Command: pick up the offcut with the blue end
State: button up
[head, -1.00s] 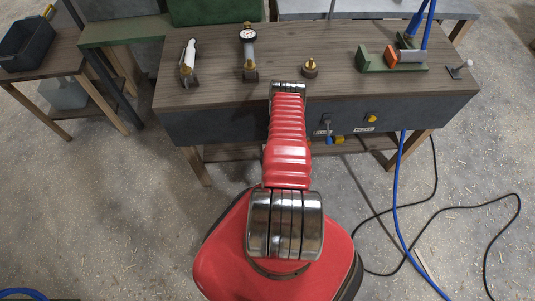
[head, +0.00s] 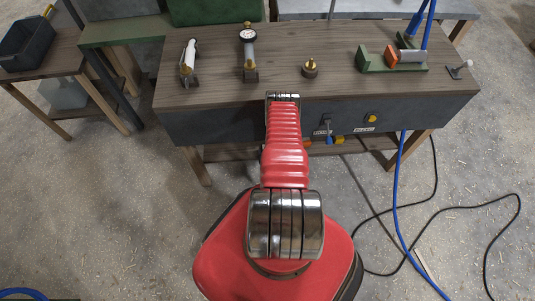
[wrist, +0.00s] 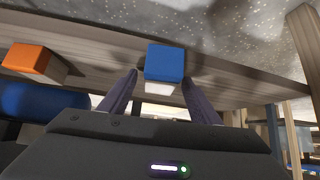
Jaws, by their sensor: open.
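The offcut with the blue end (wrist: 165,62) shows in the wrist view at the upper middle, its blue face towards me and a pale body below it. It lies at a wooden shelf (wrist: 90,68). My gripper (wrist: 162,80) is open, with one dark finger on each side of the offcut. I cannot tell whether either finger touches it. In the head view my gripper is hidden beyond my red arm, at the workbench's front.
An offcut with an orange end (wrist: 28,60) lies to the left in the wrist view, near a blue rounded thing (wrist: 45,103). A wooden post (wrist: 306,50) stands at the right. In the head view, the workbench top (head: 215,85) holds a gauge (head: 248,37) and a green fixture (head: 372,60).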

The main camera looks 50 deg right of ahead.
jog(key=shift+w+d+f, duration=0.1)
jog(key=shift+w+f, duration=0.05)
jog(key=shift+c, duration=0.3)
jog(key=c, duration=1.1)
